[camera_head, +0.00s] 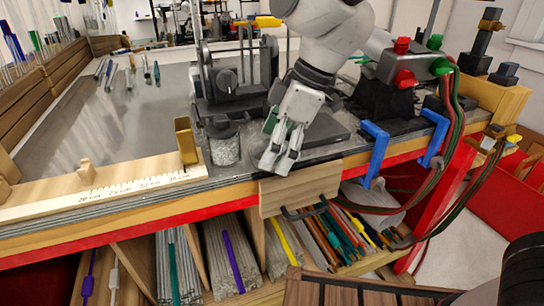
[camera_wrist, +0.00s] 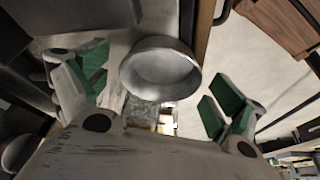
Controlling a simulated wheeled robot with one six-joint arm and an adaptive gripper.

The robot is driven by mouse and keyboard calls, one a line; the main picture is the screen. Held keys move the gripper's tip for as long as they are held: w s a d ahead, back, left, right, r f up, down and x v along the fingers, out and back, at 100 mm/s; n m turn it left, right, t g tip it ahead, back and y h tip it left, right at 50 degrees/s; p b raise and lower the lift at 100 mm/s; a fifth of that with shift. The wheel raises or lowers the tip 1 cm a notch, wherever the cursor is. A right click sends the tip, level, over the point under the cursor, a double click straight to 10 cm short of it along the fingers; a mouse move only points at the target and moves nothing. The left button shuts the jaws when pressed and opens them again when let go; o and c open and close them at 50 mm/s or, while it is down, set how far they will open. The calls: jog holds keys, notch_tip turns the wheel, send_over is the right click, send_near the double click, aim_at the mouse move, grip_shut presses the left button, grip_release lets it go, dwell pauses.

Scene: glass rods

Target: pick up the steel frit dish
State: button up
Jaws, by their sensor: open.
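The steel frit dish (camera_wrist: 161,68) is a round, shallow, grey metal bowl, seen in the wrist view at upper middle. It lies in the gap between the two green-padded fingers of my gripper (camera_wrist: 155,88), nearer the left finger. The fingers are spread apart, and I cannot tell whether either touches the dish. In the head view my gripper (camera_head: 277,165) points down at the front edge of the bench, right of a clear jar (camera_head: 223,150).
A black machine (camera_head: 235,80) stands behind the jar. Blue clamps (camera_head: 374,150) grip the bench edge at right. A wooden ruler fence (camera_head: 110,185) lies at front left. Shelves of rods (camera_head: 225,260) are below. The metal bench top (camera_head: 120,125) at left is mostly clear.

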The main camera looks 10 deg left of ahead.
jog(key=c, duration=1.1)
jog(key=shift+c, duration=0.2)
